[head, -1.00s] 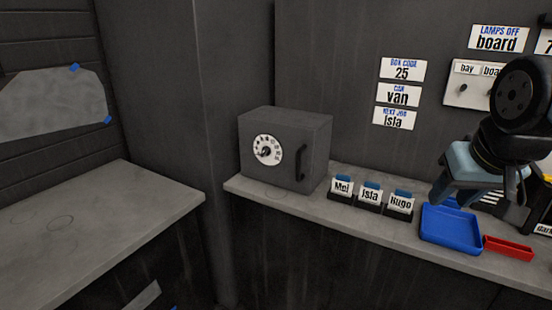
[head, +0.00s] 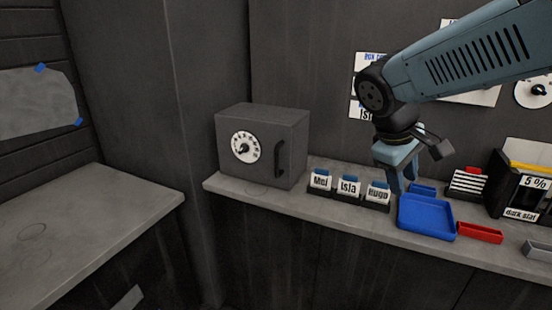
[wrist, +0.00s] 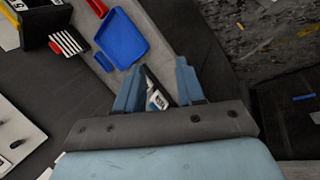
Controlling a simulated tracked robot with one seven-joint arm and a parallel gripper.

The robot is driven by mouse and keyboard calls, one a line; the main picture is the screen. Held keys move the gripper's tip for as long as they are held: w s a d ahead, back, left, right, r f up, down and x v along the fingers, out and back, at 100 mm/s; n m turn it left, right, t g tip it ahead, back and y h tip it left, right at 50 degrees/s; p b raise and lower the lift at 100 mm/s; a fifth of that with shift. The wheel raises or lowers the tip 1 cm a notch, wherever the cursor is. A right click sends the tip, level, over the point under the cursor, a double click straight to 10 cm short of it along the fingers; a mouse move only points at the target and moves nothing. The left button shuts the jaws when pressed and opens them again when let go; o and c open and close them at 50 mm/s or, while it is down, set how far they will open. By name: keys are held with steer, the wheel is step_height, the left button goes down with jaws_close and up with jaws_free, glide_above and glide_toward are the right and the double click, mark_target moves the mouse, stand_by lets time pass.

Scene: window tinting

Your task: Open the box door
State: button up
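The dark grey box (head: 262,146) sits on the back shelf in the head view, and its door looks shut. The door has a white round dial (head: 245,147) with a dark knob, and a black upright handle (head: 279,160) on its right side. The dial's exact setting is too small to read. My gripper (head: 402,186) is to the right of the box, above the shelf near the Hugo card and the blue tray. In the wrist view its two blue fingers (wrist: 155,78) are apart, with a name card holder seen beyond them. It holds nothing.
Name cards Mei (head: 320,181), Isla (head: 348,187) and Hugo (head: 378,193) stand between box and gripper. A blue tray (head: 427,216) and a red tray (head: 480,232) lie to the right. My arm partly covers the wall signs. Shelf space before the box is narrow.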

steer(key=w+a+f+n+t+h, duration=0.1)
steer(key=w+a+f+n+h, duration=0.1)
steer(key=w+a+n+h, duration=0.5)
steer(key=n+t+y, duration=0.1)
steer(key=n+t, duration=1.1)
steer(key=n, duration=0.3)
glide_toward(276, 157)
steer(key=x, duration=1)
steer(key=shift+w+d+f, duration=0.1)
steer(key=shift+w+f, duration=0.2)
steer(key=shift+w, duration=0.15)
jaws_close()
